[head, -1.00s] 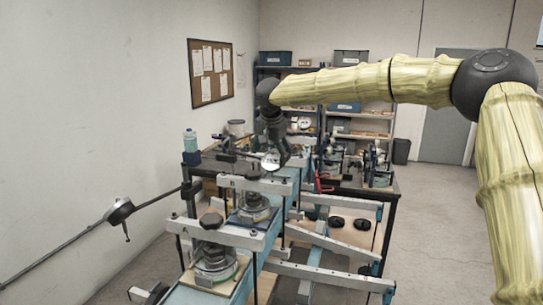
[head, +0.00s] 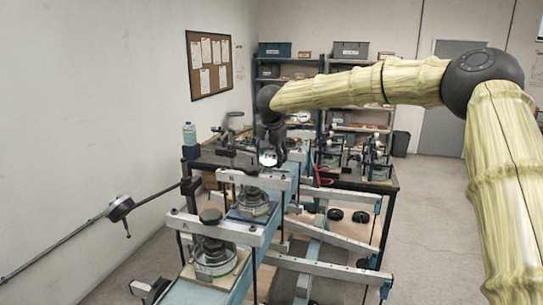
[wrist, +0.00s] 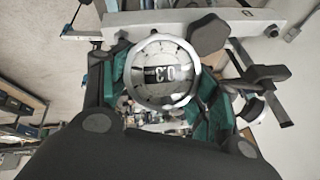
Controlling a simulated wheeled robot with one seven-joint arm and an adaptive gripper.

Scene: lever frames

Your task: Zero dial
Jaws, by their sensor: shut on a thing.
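The dial (wrist: 160,72) is a round gauge with a shiny metal rim and a dark window with pale characters, turned in the picture and hard to read. It fills the upper middle of the wrist view. In the head view it is a small bright disc (head: 267,158) above the rig. My gripper (wrist: 163,90) has green-padded fingers on either side of the dial and is shut on it. In the head view my gripper (head: 271,140) comes down onto the dial from above. The exact contact of the pads is partly hidden.
Two weight stacks stand on the near rig, one on the nearer pan (head: 214,256) and one on the farther (head: 252,203). Grey beams (head: 212,229) cross the blue rail. A workbench (head: 375,183) with instruments lies behind. Open floor (head: 430,225) is at right.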

